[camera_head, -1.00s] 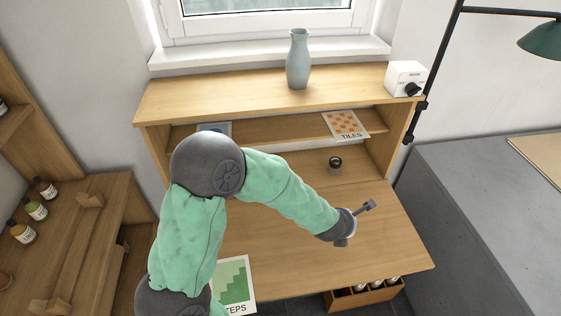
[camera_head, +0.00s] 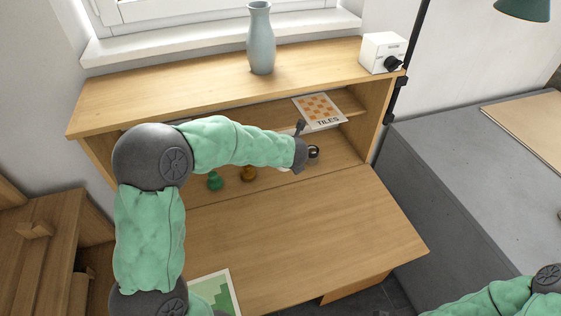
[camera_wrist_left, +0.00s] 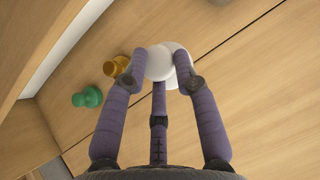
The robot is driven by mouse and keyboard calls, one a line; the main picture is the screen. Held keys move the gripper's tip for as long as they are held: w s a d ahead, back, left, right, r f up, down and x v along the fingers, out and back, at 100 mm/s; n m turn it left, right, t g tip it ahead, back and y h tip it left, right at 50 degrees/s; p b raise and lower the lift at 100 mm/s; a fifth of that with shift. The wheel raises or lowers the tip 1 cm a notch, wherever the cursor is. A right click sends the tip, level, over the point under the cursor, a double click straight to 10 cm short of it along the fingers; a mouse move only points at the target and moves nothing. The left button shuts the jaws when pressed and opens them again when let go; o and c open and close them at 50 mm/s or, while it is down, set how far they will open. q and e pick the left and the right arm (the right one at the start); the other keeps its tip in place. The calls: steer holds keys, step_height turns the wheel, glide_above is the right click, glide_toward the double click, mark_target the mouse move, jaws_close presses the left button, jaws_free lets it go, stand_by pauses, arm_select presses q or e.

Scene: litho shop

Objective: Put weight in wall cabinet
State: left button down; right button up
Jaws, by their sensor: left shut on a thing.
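My left gripper (camera_wrist_left: 158,75) has its purple fingers closed around a white rounded piece (camera_wrist_left: 158,62), which looks like the weight. In the head view my left arm reaches into the desk's open lower compartment, and its wrist largely hides the gripper; a pale bit of the piece (camera_head: 284,169) shows below it. A green knob-topped piece (camera_head: 214,181) and an amber one (camera_head: 248,173) stand to its left; they also show in the wrist view, green (camera_wrist_left: 88,97) and amber (camera_wrist_left: 116,67). No wall cabinet can be clearly made out. My right gripper is out of view; only its arm shows.
A dark round item (camera_head: 313,152) sits just right of my left wrist. A blue vase (camera_head: 261,42) and a white switch box (camera_head: 383,53) stand on top. The desk surface (camera_head: 300,235) is clear.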

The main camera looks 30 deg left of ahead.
arm_select(q)
steer(key=w, duration=0.1)
steer(key=w+a+f, duration=0.1)
steer(key=w+f, duration=0.1)
steer(key=shift+w+a+b, duration=0.2)
steer(key=shift+a+b, duration=0.1)
steer(key=shift+b, duration=0.05)
steer(key=b+x, duration=0.1)
steer(key=x, duration=0.2)
steer(key=d+f+b+x, duration=0.1)
steer(key=x, duration=0.2)
steer(key=s+b+x, duration=0.1)
steer(key=b+x, duration=0.1)
steer(key=x, duration=0.2)
steer(key=shift+d+f, duration=0.25)
steer(key=shift+d, duration=0.1)
steer(key=c, duration=0.9)
jaws_free()
steer(key=shift+r, duration=0.1)
